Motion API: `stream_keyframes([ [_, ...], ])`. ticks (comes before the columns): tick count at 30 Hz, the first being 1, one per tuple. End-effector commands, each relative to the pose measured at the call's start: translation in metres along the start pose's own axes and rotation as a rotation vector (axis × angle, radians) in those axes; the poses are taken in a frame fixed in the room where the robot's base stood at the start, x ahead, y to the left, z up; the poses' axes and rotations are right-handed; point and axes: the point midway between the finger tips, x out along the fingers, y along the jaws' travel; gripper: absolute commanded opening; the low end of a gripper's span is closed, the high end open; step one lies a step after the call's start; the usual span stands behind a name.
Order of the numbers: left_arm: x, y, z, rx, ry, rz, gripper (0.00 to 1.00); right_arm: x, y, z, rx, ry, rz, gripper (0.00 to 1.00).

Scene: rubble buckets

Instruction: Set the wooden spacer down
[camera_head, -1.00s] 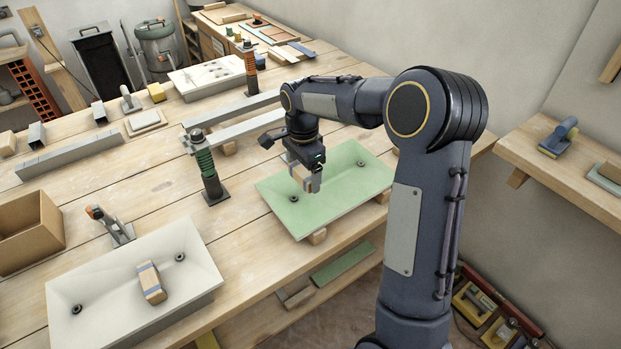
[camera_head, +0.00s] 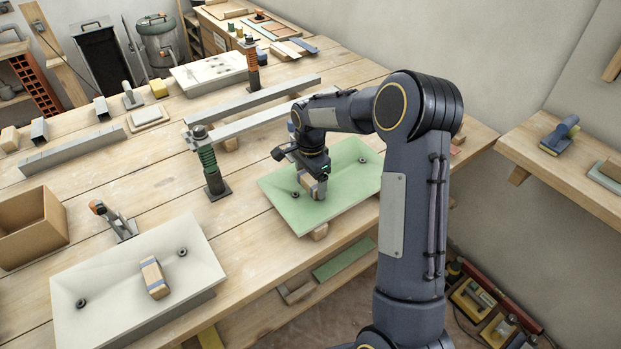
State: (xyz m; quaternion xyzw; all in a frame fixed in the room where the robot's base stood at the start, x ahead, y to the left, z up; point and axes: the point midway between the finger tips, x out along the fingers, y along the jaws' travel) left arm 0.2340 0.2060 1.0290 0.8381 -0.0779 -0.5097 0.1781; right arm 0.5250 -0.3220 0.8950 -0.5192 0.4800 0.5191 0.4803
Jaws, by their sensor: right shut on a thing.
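My right gripper (camera_head: 313,187) is low over the green tray (camera_head: 340,205), between its two dark round fittings. It is shut on a small pale block, which I take for the wooden spacer (camera_head: 319,191); the fingers hide much of it. The block is at or just above the tray's surface; I cannot tell whether it touches. A wooden block with a blue band (camera_head: 154,278) lies in the white tray (camera_head: 105,270) at the lower left. My left gripper is not in view.
A green-sleeved post clamp (camera_head: 210,165) stands just left of the green tray, with a grey rail (camera_head: 250,123) running behind it. A cardboard box (camera_head: 30,228) and an orange-tipped clamp (camera_head: 115,220) are at the left. The bench between the trays is bare.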

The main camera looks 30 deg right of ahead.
Motion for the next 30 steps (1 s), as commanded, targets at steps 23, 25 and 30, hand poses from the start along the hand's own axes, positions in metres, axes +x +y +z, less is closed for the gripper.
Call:
stream_keyframes([
  [23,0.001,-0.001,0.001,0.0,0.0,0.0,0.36,-0.06,-0.001,0.001,-0.001,0.001,-0.006,1.0],
  [25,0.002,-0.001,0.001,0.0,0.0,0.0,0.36,-0.076,-0.001,0.0,-0.001,0.002,-0.005,1.0],
  [30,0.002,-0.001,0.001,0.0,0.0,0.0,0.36,-0.105,-0.001,0.0,0.0,0.001,-0.003,1.0],
])
